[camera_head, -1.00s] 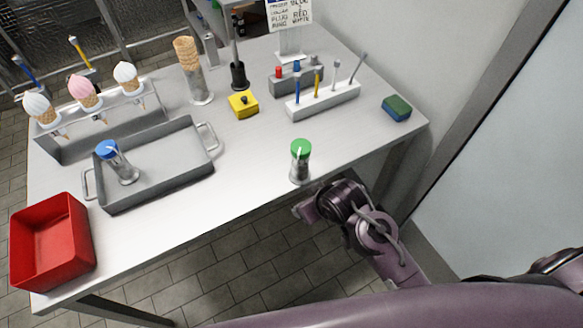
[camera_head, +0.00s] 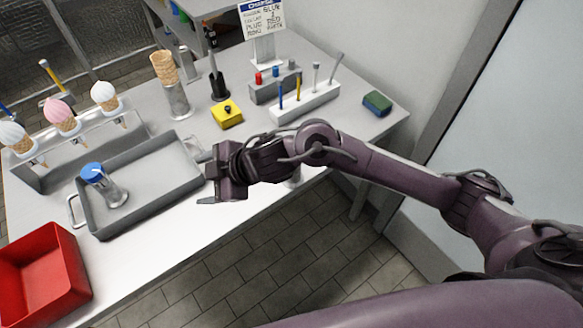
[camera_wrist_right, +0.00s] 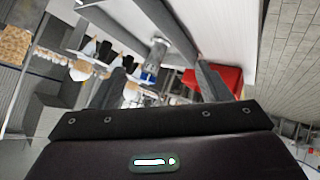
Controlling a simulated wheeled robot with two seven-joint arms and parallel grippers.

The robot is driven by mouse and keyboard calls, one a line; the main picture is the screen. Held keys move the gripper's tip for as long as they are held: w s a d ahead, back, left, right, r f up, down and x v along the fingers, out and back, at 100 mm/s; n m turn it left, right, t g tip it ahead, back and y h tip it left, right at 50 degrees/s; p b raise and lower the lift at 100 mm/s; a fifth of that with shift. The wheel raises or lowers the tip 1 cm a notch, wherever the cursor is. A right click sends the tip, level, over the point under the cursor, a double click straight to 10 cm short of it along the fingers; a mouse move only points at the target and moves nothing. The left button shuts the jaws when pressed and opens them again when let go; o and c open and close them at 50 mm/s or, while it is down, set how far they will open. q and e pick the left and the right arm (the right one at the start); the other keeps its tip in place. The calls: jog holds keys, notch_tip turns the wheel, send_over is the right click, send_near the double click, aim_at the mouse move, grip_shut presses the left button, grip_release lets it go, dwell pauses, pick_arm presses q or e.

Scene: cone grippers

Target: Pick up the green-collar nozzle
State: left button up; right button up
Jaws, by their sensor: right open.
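The green-collar nozzle (camera_head: 293,181) is almost wholly hidden behind my right arm in the head view; only a bit of its clear lower part seems to show below the forearm. My right gripper (camera_head: 205,178) is open and empty, pointing left over the table's front part, by the right end of the grey tray. The hidden nozzle lies to the right of its fingers, behind the wrist. In the right wrist view the open fingers (camera_wrist_right: 160,85) frame a blue-collar nozzle (camera_wrist_right: 149,74) farther off. My left gripper is not in view.
The blue-collar nozzle stands in the grey tray (camera_head: 150,205). A red bin (camera_head: 45,270) sits at front left. Cones stand in a rack (camera_head: 75,158) behind the tray. A yellow block (camera_head: 227,114), a white tool holder (camera_head: 305,102) and a sponge (camera_head: 377,103) are farther back.

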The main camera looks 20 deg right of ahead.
jog(key=w+d+f+n+g+h, duration=0.1)
jog(key=w+d+f+g+h, duration=0.15)
jog(key=d, duration=0.75)
notch_tip(320, 180, up, 4)
jog(key=m+g+h, duration=0.2)
send_over(296, 180)
jog(key=w+d, duration=0.2)
jog(key=shift+m, duration=0.3)
jog(key=p+x, duration=0.2)
jog(key=x, duration=0.5)
jog(key=shift+s+f, duration=0.1)
jog(key=shift+s, duration=0.05)
jog(key=shift+a+f, duration=0.1)
jog(key=shift+f, duration=0.3)
jog(key=shift+r, duration=0.1)
jog(key=c, duration=1.3)
